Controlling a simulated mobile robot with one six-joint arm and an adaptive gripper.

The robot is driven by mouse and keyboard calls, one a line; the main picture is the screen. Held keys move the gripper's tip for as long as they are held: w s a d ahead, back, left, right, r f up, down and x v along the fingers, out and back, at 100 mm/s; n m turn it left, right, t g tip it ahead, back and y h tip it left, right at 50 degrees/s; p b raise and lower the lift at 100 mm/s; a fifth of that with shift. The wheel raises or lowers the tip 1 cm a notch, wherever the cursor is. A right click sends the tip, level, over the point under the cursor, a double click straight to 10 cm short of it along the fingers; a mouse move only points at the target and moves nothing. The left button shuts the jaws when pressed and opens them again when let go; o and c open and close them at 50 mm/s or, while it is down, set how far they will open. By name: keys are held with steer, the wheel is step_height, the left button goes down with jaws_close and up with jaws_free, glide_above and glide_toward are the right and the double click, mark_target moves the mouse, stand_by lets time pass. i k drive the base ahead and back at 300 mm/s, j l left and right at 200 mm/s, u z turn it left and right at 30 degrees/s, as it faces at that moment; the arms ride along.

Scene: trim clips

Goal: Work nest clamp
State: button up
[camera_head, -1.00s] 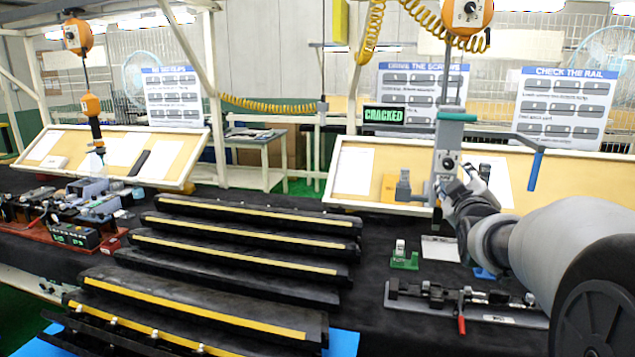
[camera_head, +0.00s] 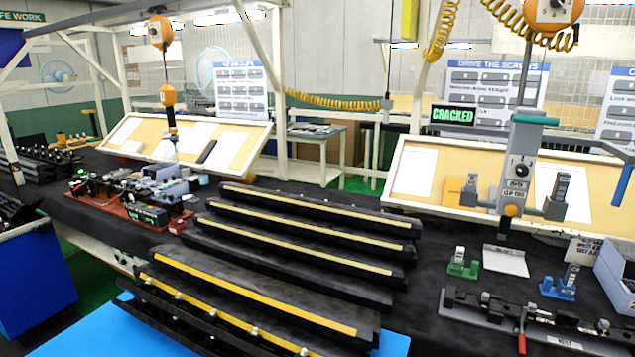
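A long dark fixture (camera_head: 490,309) lies on the black bench at the lower right, with metal parts along its top and a white label on its front that seems to read NEST. A clamp with a red handle (camera_head: 522,342) sits at its middle; the handle points toward the front. I cannot tell whether this clamp is closed. Several black rails with yellow strips (camera_head: 300,258) lie in rows left of the fixture. My gripper and arm are not in view.
A hanging grey tool station (camera_head: 520,170) stands behind the fixture near a green CRACKED sign (camera_head: 460,115). A green holder (camera_head: 462,268), a blue holder (camera_head: 558,287) and a grey bin (camera_head: 615,270) are nearby. A red-based device (camera_head: 130,205) sits at the left.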

mark_target(522, 349)
steer(key=i+l+z, duration=0.3)
steer(key=z, duration=0.15)
steer(key=i+l+z, duration=0.4)
steer(key=k+l, duration=0.05)
